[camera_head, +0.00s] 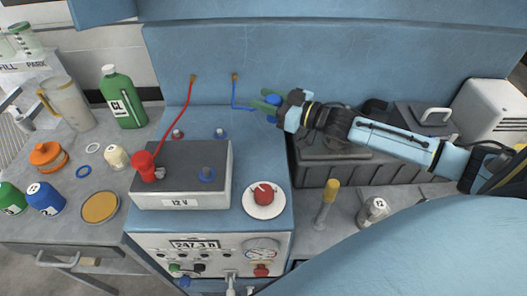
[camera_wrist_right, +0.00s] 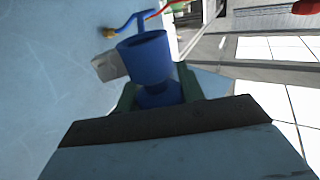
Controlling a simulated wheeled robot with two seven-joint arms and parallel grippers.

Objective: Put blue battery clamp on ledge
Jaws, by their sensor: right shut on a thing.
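The blue battery clamp (camera_head: 272,100) is held in my right gripper (camera_head: 268,104), whose green fingers are shut on it. In the right wrist view the clamp (camera_wrist_right: 146,58) is a blue cup-like body between the fingers, with a blue cable leaving its top. In the head view the cable (camera_head: 235,95) runs to a brass fitting on the blue back wall. The clamp is above the back right of the blue bench top, close to the wall. The grey-topped battery (camera_head: 182,190) marked 12 V stands in front, left of the gripper. My left gripper is not in view. I cannot tell which surface is the ledge.
A red clamp (camera_head: 146,166) sits on the battery's left side, with a red cable to the wall. A red knob on a white dial (camera_head: 264,197) is right of the battery. A green bottle (camera_head: 122,98) and other containers stand left. A dark bin (camera_head: 345,170) lies under my right arm.

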